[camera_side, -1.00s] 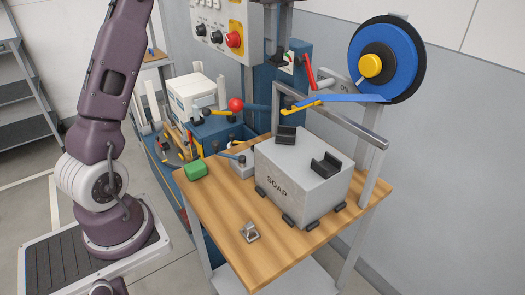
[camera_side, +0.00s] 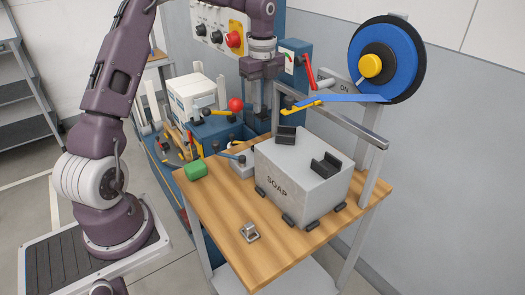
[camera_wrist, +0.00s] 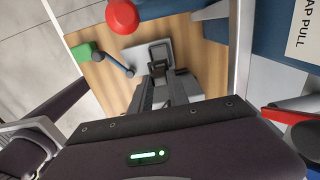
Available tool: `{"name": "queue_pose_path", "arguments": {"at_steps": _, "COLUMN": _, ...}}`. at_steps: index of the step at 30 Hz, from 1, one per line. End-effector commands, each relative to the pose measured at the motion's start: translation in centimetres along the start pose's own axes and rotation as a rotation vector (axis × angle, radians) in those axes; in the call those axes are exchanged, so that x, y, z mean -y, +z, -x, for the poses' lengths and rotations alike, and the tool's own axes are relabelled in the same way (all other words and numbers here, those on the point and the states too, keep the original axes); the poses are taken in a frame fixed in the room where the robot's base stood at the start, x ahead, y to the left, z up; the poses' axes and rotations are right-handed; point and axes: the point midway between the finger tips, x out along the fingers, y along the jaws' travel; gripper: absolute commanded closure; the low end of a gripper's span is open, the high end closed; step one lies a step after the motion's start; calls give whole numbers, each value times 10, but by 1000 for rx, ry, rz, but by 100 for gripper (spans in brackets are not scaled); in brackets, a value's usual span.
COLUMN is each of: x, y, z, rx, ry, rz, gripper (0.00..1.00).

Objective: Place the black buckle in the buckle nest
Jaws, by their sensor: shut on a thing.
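My gripper (camera_side: 264,104) hangs fingers-down above the back of the wooden table, left of the blue post, after the arm has swung in. In the wrist view my gripper (camera_wrist: 164,84) is shut on the black buckle (camera_wrist: 158,52), a small dark frame-like piece at the fingertips. In the side view I cannot make the buckle out. A grey block with a blue lever (camera_side: 240,158), apparently the buckle nest, stands at the table's back left. In the wrist view this block (camera_wrist: 135,60) lies below and partly behind the buckle. The buckle appears to be above it; contact cannot be told.
A grey SOAP box (camera_side: 290,170) with black saddles fills the table's right. A metal frame and blue strap reel (camera_side: 388,60) stand behind it. A green block (camera_side: 195,170), silver bracket (camera_side: 249,232) and red knob (camera_side: 236,104) are nearby. The table's front is mostly clear.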

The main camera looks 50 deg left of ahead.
Motion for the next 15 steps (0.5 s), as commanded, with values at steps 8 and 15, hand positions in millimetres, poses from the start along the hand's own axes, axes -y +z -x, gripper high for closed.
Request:
{"name": "queue_pose_path", "arguments": {"at_steps": 8, "x": 0, "y": 0, "z": -62, "rx": -1, "ry": 2, "rz": 0, "gripper": 100}}
{"name": "queue_pose_path", "arguments": {"at_steps": 15, "x": 0, "y": -1, "z": -97, "rx": -1, "ry": 1, "rz": 0, "gripper": 100}}
